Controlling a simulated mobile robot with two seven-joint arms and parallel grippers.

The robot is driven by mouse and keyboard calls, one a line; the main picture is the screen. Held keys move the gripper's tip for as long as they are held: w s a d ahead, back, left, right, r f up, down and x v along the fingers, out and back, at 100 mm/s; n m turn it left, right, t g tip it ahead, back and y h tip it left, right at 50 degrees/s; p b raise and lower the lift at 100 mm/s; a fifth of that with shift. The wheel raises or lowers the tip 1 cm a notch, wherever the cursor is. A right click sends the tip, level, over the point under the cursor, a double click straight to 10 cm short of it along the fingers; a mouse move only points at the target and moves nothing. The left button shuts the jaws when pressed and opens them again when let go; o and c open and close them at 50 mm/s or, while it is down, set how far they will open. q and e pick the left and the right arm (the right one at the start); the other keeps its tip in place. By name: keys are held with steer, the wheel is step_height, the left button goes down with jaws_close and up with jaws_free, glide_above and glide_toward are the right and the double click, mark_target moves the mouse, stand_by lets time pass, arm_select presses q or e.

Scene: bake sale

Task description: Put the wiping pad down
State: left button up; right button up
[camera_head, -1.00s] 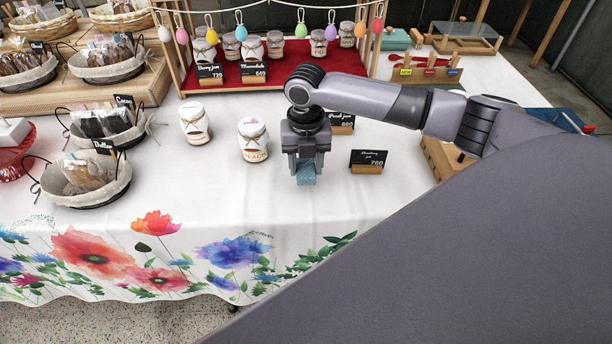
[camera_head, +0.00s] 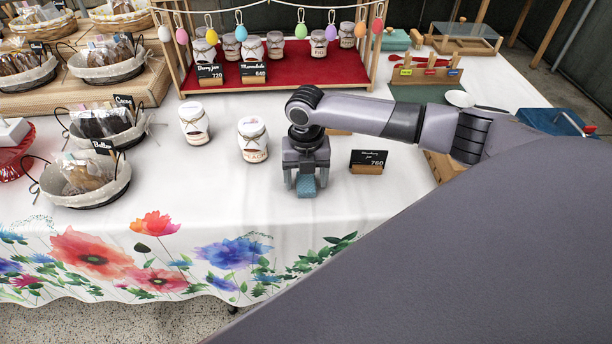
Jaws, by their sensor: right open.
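The wiping pad (camera_head: 307,186) is a small blue-teal block near the front of the white-clothed table (camera_head: 225,190). My right gripper (camera_head: 306,182) points down over it, with its fingers open on either side of the pad. The gripper body hides the pad's upper part. I cannot tell whether a finger still touches the pad. My left gripper is not in view.
Two jars (camera_head: 253,140) (camera_head: 194,124) stand left of the gripper. A black price sign (camera_head: 368,161) stands close on its right. Baskets of baked goods (camera_head: 88,184) stand at the left. A red display (camera_head: 290,68) with jars is behind. The cloth in front is clear.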

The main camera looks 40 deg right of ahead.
mark_target(306, 181)
steer(key=shift+r, duration=0.1)
step_height(306, 181, up, 12)
steer(key=a+f+m+y, duration=0.1)
steer(key=a+f, duration=0.1)
steer(key=a, duration=0.1)
steer(key=s+a+f+m+t+y, duration=0.1)
steer(key=a+f, duration=0.2)
steer(key=a, duration=0.1)
steer(key=a+f+m+t+p, duration=0.1)
steer(key=a+f+m, duration=0.1)
steer(key=a+f, duration=0.1)
steer(key=shift+s+a+f+y, duration=0.1)
steer(key=shift+s+a+y, duration=0.15)
steer(key=shift+y, duration=0.15)
steer(key=s+a+f+m+t+y, duration=0.3)
steer(key=a+m+t, duration=0.1)
steer(key=a+m, duration=0.3)
steer(key=s+d+f+m+t+h, duration=0.1)
steer(key=s+d+f+m+t, duration=0.1)
steer(key=s+d+f+m, duration=0.2)
steer(key=s+d+f+m+t+h, duration=0.2)
steer(key=s+d+f+m, duration=0.2)
steer(key=s+m, duration=0.5)
steer(key=f+m, duration=0.1)
steer(key=m, duration=0.2)
steer(key=shift+s+f+t+h, duration=0.3)
steer(key=shift+s+f, duration=0.05)
steer(key=shift+s, duration=0.05)
